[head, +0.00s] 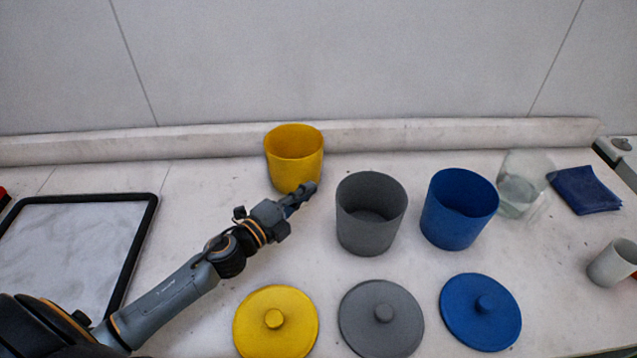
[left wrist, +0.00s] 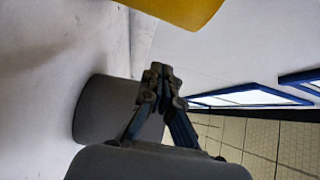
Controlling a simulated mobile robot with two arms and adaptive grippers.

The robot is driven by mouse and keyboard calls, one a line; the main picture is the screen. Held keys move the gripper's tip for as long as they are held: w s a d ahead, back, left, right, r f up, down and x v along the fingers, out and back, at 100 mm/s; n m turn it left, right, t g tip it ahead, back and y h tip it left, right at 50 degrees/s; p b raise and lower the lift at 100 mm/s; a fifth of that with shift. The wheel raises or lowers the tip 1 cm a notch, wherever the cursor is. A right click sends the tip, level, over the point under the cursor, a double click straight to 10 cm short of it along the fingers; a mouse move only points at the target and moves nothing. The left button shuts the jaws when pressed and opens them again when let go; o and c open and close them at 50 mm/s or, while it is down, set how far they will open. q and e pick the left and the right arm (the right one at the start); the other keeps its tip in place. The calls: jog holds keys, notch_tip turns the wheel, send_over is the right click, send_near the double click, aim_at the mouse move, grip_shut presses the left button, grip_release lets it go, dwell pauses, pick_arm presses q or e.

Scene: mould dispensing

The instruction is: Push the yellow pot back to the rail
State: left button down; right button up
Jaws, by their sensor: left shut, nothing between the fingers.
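The yellow pot (head: 293,162) stands upright and open at the back of the table, in front of the pale rail (head: 180,142). Its upper part overlaps the rail in the head view; I cannot tell whether they touch. My left gripper (head: 309,187) is shut and empty, its tips at the pot's lower front right side. Whether the tips touch the pot is unclear. In the left wrist view the shut fingers (left wrist: 160,75) show, with part of the yellow pot (left wrist: 180,8) at the top edge. My right gripper is not in view.
The grey pot (head: 371,222) stands close right of my left gripper, with the blue pot (head: 459,215) beyond. Yellow (head: 265,333), grey (head: 388,333) and blue lids (head: 478,324) lie in front. A black-framed tray (head: 145,235) lies left. A glass (head: 520,185) stands right.

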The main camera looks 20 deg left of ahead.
pick_arm(q)
notch_tip(320, 180, down, 3)
jog(key=shift+f+b, duration=0.1)
jog(key=shift+b, duration=0.85)
jog(key=shift+w+d+r, duration=0.15)
jog(key=shift+w+r, duration=0.05)
jog(key=shift+w, duration=0.25)
jog(key=p+x, duration=0.2)
jog(key=x, duration=0.7)
jog(key=a, duration=0.3)
jog(key=shift+a+f, duration=0.1)
jog(key=shift+a, duration=0.45)
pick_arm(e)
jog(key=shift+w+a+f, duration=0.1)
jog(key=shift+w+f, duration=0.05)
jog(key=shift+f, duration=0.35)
